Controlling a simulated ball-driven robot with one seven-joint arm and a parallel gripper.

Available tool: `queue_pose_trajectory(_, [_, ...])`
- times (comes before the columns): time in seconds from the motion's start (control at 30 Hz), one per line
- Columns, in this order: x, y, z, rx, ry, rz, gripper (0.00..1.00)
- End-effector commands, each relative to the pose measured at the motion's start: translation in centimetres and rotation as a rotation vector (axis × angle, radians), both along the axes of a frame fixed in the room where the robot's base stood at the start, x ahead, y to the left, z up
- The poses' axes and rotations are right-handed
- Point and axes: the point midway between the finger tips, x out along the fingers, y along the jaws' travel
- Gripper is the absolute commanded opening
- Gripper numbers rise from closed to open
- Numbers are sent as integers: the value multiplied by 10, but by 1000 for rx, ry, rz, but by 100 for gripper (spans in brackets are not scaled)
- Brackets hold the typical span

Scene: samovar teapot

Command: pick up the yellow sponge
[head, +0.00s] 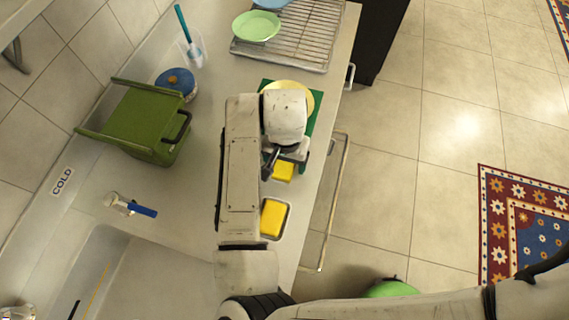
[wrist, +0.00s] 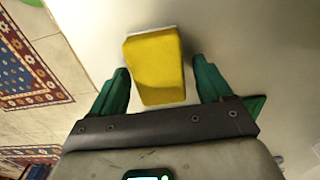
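A yellow sponge (head: 284,171) lies on the counter just below my gripper (head: 280,157) in the head view, partly hidden by it. In the wrist view one yellow block (wrist: 155,68), with a pale far edge, fills the space ahead of and between the green fingers of my gripper (wrist: 161,84). The fingers are apart, one on each side, with a visible gap to the block on both sides. A second yellow block (head: 273,218) lies in a small metal dish nearer the sink, clear of my gripper.
A yellow plate (head: 299,92) sits on a green board (head: 316,121) behind my gripper. A green lidded bin (head: 146,118) stands at left. A wire rack (head: 309,43) holds plates at the back. The sink (head: 150,285) is front left. The counter's right edge drops to the floor.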

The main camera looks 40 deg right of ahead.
Motion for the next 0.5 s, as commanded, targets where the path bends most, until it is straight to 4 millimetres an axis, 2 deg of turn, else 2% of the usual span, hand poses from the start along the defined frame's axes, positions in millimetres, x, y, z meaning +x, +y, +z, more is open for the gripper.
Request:
queue_pose_trajectory(0.07, [0,0,0,0,0,0,71])
queue_pose_trajectory(0.5, [0,0,0,0,0,0,28])
